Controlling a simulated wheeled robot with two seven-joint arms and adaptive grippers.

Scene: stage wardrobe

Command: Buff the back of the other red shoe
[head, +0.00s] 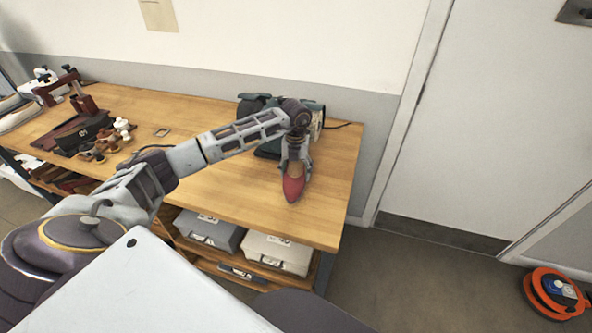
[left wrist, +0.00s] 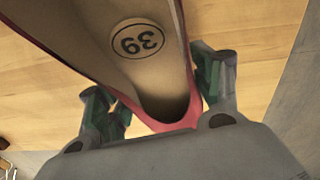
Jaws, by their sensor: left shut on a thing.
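A red shoe (head: 293,184) with a tan insole hangs toe-down over the right part of the wooden bench. My left gripper (head: 297,160) is shut on its heel end from above. In the left wrist view the green-lined fingers (left wrist: 158,92) press both sides of the shoe's back (left wrist: 172,125), and the insole bears the number 39. A dark machine with blue-grey ends (head: 251,106) stands right behind the gripper, partly hidden by my arm. Only one red shoe shows clearly. My right gripper is out of view.
The wooden bench (head: 225,185) is bare around the shoe. Brushes, a dark case (head: 92,133) and a red-brown stand (head: 84,104) lie at its left. Grey and white boxes (head: 275,253) sit beneath. An orange cable reel (head: 553,293) is on the floor at right.

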